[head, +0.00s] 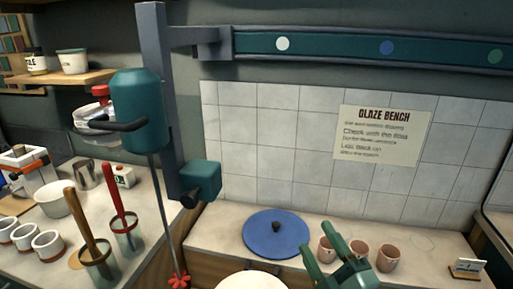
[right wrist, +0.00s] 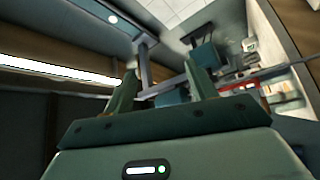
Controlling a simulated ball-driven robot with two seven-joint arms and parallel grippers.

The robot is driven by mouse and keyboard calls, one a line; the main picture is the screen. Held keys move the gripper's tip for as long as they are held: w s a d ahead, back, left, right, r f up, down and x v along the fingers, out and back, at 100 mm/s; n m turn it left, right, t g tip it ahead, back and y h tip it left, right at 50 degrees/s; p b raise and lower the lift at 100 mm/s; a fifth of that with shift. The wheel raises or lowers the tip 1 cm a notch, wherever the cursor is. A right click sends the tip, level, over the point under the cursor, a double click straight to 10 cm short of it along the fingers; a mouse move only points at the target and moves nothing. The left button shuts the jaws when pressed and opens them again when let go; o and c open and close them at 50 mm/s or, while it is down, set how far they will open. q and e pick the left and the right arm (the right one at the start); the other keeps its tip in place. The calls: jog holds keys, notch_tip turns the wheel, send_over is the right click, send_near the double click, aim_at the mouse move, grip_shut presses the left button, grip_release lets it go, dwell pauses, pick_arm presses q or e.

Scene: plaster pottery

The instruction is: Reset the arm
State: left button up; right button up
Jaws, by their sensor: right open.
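My right gripper (head: 330,258) shows at the bottom of the head view, in green, with its two fingers apart and nothing between them. It is in front of the glaze bench, near the small cups. In the right wrist view its two fingers (right wrist: 160,92) stand apart and the gap is empty, with the ceiling and wall fittings beyond. My left gripper does not show in either view.
A blue lid (head: 262,236) lies on the bench (head: 225,222), left of several pinkish cups (head: 388,257). A teal mixer (head: 140,105) hangs on a post, its shaft reaching down to a red impeller (head: 179,281). Left, a counter holds jars, white cups (head: 48,244) and tools.

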jog(key=s+d+f+m+g+h, duration=0.3)
jog(key=d+f+m+h, duration=0.15)
jog(key=d+f, duration=0.2)
jog(key=s+d+f+m+g+h, duration=0.3)
jog(key=s+d+f+m+h, duration=0.1)
jog(key=d+f+h, duration=0.25)
jog(key=s+d+f+m+g, duration=0.1)
jog(key=s+d+f+g, duration=0.25)
jog(key=s, duration=0.25)
jog(key=s+d+f+g, duration=0.2)
jog(key=s+f+g, duration=0.2)
jog(key=s, duration=0.2)
jog(key=s+a+f+m+g+y, duration=0.1)
jog(key=s+a+f+g, duration=0.2)
jog(key=f, duration=1.1)
jog(key=s+a+f+y, duration=0.2)
jog(key=s+a+f, duration=0.15)
jog(key=f, duration=1.15)
jog(key=s+f+m+g, duration=0.1)
jog(key=s+f, duration=0.4)
jog(key=s, duration=0.4)
jog(key=s+d+f+m+g, duration=0.1)
jog(key=s+f+m, duration=0.1)
jog(key=s+f, duration=0.4)
jog(key=s, duration=0.3)
jog(key=shift+s+d+f+g+y, duration=0.25)
jog(key=shift+s+g+y, duration=0.05)
jog(key=shift+g+y, duration=0.1)
jog(key=shift+c, duration=0.4)
